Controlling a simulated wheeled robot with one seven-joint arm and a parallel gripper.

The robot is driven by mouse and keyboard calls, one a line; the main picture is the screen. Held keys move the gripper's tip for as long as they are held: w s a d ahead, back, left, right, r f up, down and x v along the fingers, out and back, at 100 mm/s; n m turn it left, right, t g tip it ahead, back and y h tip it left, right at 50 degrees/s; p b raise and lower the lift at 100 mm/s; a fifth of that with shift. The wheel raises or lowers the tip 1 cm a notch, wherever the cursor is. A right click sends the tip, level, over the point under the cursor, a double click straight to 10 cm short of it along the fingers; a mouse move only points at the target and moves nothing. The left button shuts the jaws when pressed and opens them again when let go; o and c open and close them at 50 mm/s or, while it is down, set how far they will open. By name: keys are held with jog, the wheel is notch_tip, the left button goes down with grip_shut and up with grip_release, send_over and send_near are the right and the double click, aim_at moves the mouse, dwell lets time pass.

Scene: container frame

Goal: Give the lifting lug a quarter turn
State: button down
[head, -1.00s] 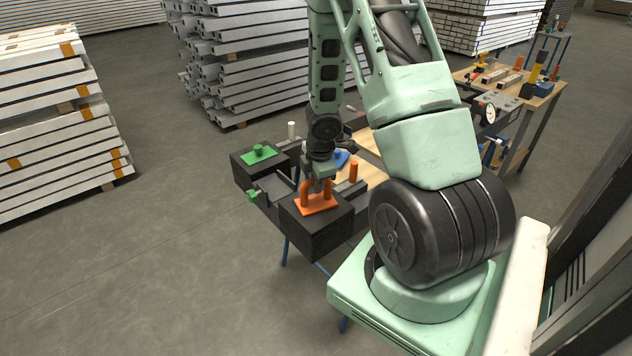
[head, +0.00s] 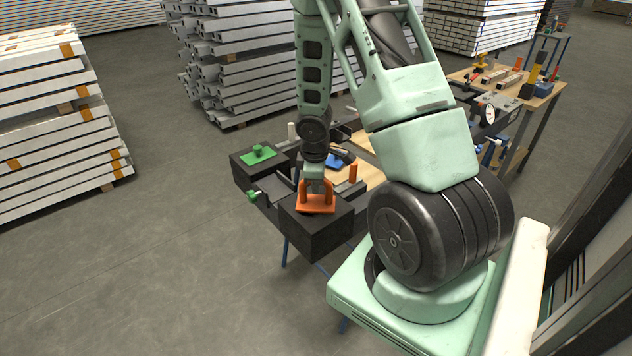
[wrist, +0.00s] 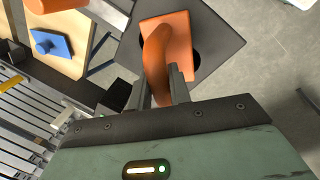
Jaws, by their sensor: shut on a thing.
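The orange lifting lug (head: 316,206), a flat plate with an upright loop, is on a black block (head: 318,235) in the head view. My gripper (head: 316,186) is above the plate, shut on the loop. In the wrist view my gripper (wrist: 170,88) has its grey jaws on the curved bar of the lug (wrist: 157,55). The plate is set at an angle to the block (wrist: 222,40), and a dark round patch shows beside it. I cannot tell whether the plate touches the block's top, since its underside is hidden.
A second dark block to the left carries a green plate with a knob (head: 259,152). A blue piece (head: 335,160) and an orange post (head: 353,172) stand close behind my gripper. A workbench (head: 545,90) with tools is at the back right.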

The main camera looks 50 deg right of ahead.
jog(key=shift+f, duration=0.1)
jog(key=m, duration=0.4)
jog(key=shift+g, duration=0.4)
jog(key=shift+m, duration=0.3)
jog(key=m, duration=0.4)
jog(key=shift+g+p, duration=0.35)
jog(key=shift+g, duration=0.05)
jog(key=c, duration=1.2)
grip_release()
jog(key=a+r+b, duration=0.1)
jog(key=a+r, duration=0.2)
jog(key=r, duration=1.4)
jog(key=shift+w+a, duration=0.2)
jog(key=shift+w, duration=0.15)
